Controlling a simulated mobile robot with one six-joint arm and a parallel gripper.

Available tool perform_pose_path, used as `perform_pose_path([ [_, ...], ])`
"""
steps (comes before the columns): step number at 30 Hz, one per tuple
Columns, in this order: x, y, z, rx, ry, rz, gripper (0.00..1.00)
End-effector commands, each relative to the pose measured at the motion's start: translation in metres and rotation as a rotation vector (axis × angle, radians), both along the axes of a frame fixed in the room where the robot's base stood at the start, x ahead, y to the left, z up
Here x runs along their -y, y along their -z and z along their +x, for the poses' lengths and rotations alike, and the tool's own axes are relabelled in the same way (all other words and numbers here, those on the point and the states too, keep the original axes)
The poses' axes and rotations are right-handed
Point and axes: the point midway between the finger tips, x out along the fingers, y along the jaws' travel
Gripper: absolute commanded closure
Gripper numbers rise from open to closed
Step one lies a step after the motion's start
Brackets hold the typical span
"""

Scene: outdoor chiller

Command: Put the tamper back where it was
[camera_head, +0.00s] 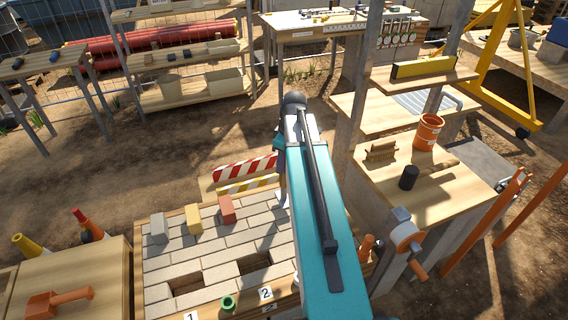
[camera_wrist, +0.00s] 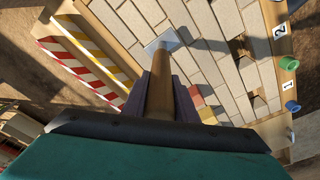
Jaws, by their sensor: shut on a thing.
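The tamper (camera_wrist: 160,85) shows in the wrist view as a brown wooden shaft with a pale metal foot plate (camera_wrist: 163,42) at its far end. My gripper (camera_wrist: 161,95) is shut on the shaft, with a dark finger on each side. The plate appears over or against the edge of the paved panel (camera_wrist: 220,70); I cannot tell whether it touches. In the head view my own arm hides my gripper and most or all of the tamper. No marked resting place for the tamper can be made out.
A red-white and yellow-white striped barrier (camera_head: 243,172) stands behind the paved panel (camera_head: 215,245). Grey (camera_head: 158,228), yellow (camera_head: 193,220) and red (camera_head: 227,208) bricks sit on the panel, which has two gaps. The right bench (camera_head: 440,205) holds a black-headed mallet (camera_head: 409,177) and an orange bucket (camera_head: 428,132).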

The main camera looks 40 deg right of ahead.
Motion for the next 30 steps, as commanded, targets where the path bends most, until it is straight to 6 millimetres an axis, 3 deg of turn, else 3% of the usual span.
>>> perform_pose_path([
  [8, 0.000, 0.000, 0.000, 0.003, 0.000, -0.001, 1.00],
  [21, 0.000, 0.028, 0.000, 0.001, 0.000, 0.001, 1.00],
  [30, 0.000, 0.033, 0.000, 0.003, 0.000, -0.001, 1.00],
])
